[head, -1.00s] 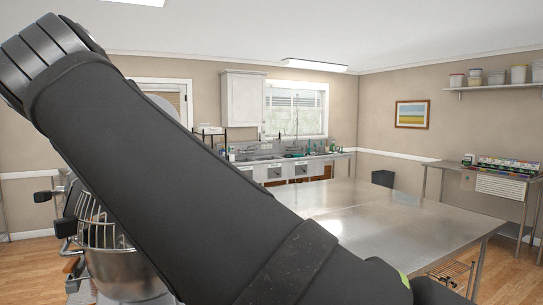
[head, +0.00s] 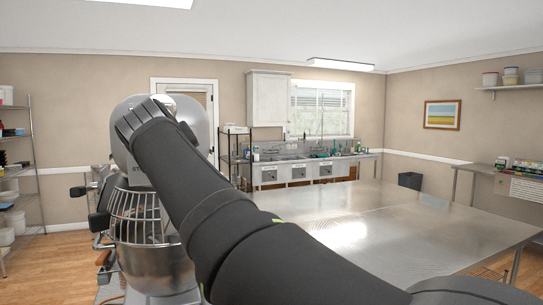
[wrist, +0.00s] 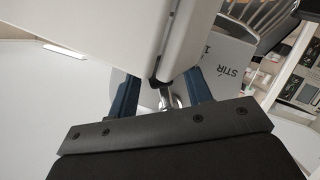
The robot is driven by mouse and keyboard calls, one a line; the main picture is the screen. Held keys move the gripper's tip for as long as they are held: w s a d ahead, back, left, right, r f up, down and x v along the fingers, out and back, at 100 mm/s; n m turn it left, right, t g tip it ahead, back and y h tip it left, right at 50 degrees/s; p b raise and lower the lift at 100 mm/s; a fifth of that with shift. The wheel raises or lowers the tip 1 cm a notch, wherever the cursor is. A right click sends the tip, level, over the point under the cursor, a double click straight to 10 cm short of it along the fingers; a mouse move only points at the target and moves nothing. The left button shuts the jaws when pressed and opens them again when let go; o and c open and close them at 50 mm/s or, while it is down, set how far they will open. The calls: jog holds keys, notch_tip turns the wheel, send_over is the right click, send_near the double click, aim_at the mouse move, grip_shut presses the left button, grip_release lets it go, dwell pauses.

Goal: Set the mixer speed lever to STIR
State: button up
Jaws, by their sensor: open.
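The mixer (head: 134,101) stands at the left in the head view, with a wire guard (head: 140,212) over its steel bowl (head: 155,268). My arm covers part of its front, and my gripper is hidden there. In the wrist view my gripper (wrist: 162,90) is open, with one blue finger on each side of a small shiny metal piece (wrist: 167,98) with a dark end, which looks like the speed lever. I cannot tell whether the fingers touch it. The STIR label (wrist: 231,74) is on the grey mixer face right of the fingers. The lever's exact setting is unclear.
A pale housing (wrist: 95,30) fills the upper left of the wrist view, close to the fingers. In the head view a steel table (head: 400,225) lies to the right of my arm. A wire shelf rack (head: 30,165) stands at the far left.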

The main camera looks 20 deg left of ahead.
jog(key=shift+w+a+f, duration=0.1)
jog(key=shift+w+a, duration=0.1)
jog(key=shift+w, duration=0.15)
grip_shut()
jog(key=shift+s, duration=0.1)
jog(key=shift+s+a+f+m+g+y, duration=0.1)
jog(key=shift+s+a+m+g+y, duration=0.5)
jog(key=shift+m, duration=0.6)
jog(key=shift+s+a+m+g+y, duration=0.4)
jog(key=shift+m+g+y, duration=0.2)
jog(key=shift+m, duration=0.6)
jog(key=shift+s+a+f+m+g+y, duration=0.1)
jog(key=shift+s+a+m+g+y, duration=0.5)
jog(key=shift+m, duration=0.6)
jog(key=shift+w+r, duration=0.1)
